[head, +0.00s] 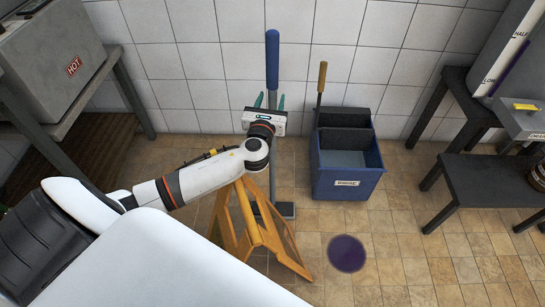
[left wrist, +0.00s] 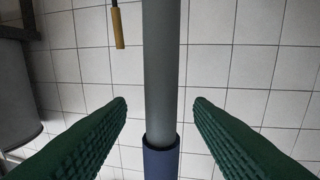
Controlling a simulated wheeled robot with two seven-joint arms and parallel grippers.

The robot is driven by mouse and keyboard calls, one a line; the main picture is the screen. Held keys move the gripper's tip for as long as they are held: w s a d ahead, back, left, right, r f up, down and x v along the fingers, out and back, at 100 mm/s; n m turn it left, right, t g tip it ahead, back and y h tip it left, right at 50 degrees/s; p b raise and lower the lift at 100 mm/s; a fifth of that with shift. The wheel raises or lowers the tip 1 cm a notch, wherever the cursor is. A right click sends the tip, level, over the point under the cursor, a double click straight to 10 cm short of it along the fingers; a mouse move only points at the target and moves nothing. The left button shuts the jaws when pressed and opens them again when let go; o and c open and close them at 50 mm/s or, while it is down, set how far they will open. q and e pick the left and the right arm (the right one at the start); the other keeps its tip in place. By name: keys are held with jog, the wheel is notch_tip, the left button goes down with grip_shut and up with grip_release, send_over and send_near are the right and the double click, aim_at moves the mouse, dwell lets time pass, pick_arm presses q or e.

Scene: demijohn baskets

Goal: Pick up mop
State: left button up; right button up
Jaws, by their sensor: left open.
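The mop stands upright near the tiled wall, with a blue grip (head: 272,55) on top of a grey pole (head: 272,160) and a grey foot on the floor. My left gripper (head: 270,101) is open at the upper part of the pole, just below the blue grip. In the left wrist view, the grey pole (left wrist: 160,75) passes between the two green fingers (left wrist: 160,105), with a visible gap on each side. The blue grip (left wrist: 161,161) shows at the bottom of that view. My right gripper is not in view.
A blue bucket (head: 348,182) with a wooden-handled tool (head: 321,80) stands right of the mop. An orange folding sign (head: 265,235) stands close in front of it. A purple spill (head: 346,253) lies on the floor. Dark benches (head: 480,180) stand at right; a HOT-labelled box (head: 45,60) at left.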

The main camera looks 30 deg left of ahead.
pick_arm(q)
jog(key=shift+x, duration=1.5)
jog(key=shift+s, duration=0.1)
grip_shut()
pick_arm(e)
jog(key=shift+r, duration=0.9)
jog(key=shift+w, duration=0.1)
pick_arm(q)
jog(key=shift+r, duration=0.2)
